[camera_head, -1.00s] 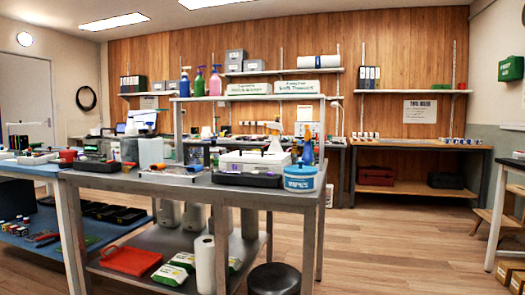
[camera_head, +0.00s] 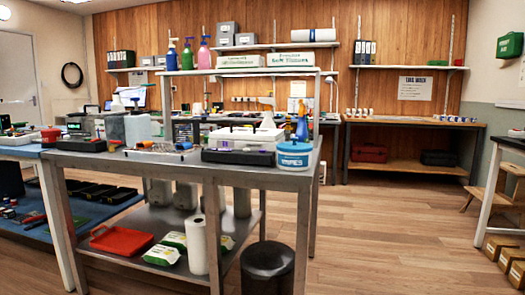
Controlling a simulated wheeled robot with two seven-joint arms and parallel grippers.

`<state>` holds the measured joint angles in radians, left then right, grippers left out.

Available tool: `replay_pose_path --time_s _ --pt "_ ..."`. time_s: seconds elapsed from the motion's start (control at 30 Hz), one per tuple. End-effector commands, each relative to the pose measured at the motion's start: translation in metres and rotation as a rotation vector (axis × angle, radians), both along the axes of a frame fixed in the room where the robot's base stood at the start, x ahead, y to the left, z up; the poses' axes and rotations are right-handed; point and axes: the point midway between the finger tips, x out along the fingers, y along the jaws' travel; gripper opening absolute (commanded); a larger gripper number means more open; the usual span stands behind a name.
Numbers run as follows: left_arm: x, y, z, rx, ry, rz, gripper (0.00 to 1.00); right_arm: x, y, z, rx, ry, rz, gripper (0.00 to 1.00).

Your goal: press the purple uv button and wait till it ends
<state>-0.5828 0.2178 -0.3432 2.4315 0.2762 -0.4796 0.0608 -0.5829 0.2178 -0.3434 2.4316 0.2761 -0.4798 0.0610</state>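A white box-like unit (camera_head: 246,134) stands on the grey metal bench (camera_head: 180,160), toward its right end. A low black device (camera_head: 238,157) lies in front of it. A small purple patch shows near the black device's top left, too small to tell whether it is a button. No lit lamp can be made out on either. Neither of my grippers is in view.
A blue-and-white wipes tub (camera_head: 294,155) stands at the bench's right end, near an orange-and-blue spray bottle (camera_head: 302,128). A black bin (camera_head: 267,268) stands on the floor before the bench. The wooden floor (camera_head: 400,235) to the right is open.

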Motion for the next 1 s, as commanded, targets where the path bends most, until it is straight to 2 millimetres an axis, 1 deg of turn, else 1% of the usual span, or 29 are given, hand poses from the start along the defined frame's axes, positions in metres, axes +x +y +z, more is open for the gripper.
replay_pose_path --time_s 0.03,0.07,0.1,0.13,1.0 --pt "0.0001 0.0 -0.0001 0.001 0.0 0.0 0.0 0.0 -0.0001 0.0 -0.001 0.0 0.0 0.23" --pt "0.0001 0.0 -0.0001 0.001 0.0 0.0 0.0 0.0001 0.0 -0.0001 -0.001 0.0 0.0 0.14" --pt "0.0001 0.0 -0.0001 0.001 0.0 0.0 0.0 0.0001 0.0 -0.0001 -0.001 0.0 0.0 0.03" --pt "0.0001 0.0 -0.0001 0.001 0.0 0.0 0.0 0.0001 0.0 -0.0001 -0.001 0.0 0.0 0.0" --pt "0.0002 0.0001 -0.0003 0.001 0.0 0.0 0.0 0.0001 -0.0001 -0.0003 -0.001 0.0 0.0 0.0"
